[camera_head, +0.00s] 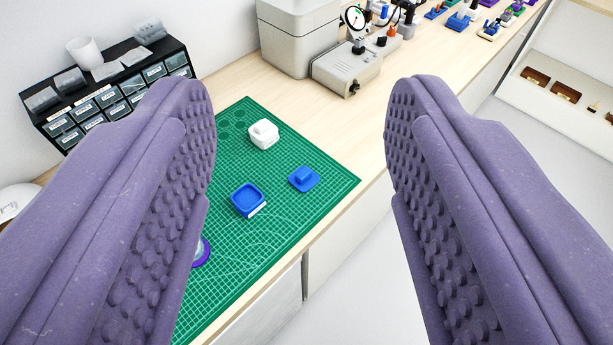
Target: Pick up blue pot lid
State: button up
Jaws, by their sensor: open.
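The blue pot lid (303,179) is a flat blue square with a raised grip on top. It lies on the green cutting mat (262,238), near the mat's right edge. A blue square pot (248,199), open at the top with a white patch on its side, stands just left of the lid and apart from it. My gripper (300,105) has two purple, studded fingers, spread wide and empty. The lid shows between the fingers, farther off and below, and neither finger appears to touch it.
A purple ring-shaped thing (202,252) is partly hidden by the left finger. A drawer organizer (110,98) stands back left, grey equipment (346,75) at the back. The bench edge runs close right of the mat.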

aim_at(304, 179)
jog(key=i+l+u, duration=0.35)
jog(key=i+l, duration=0.9)
jog(key=i, duration=0.1)
